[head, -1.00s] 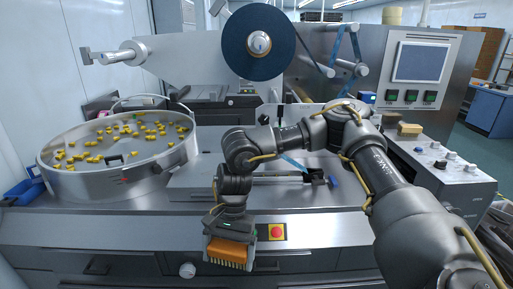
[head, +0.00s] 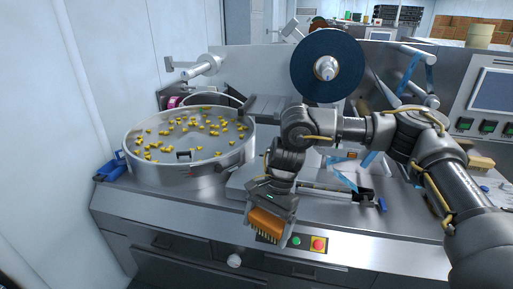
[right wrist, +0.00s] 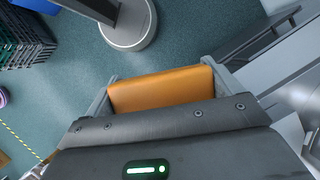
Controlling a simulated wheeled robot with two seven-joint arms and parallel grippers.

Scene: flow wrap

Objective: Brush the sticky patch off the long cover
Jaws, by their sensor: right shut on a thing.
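My right gripper (head: 270,208) is shut on an orange brush (head: 265,223) with yellow bristles pointing down. It holds the brush in front of the machine's front edge, left of the buttons. The right wrist view shows the brush's orange block (right wrist: 160,90) between the two fingers. A long, flat metal cover (head: 240,181) appears to lie on the deck behind my right arm, which hides much of it. I cannot make out a sticky patch on it. My left gripper is not in view.
A round steel bowl (head: 133,161) with several yellow pieces stands on the left. A dark film reel (head: 355,88) is mounted above the deck, with blue film (head: 413,72) to its right. A red button (head: 319,244) sits on the front face. A control panel is at right.

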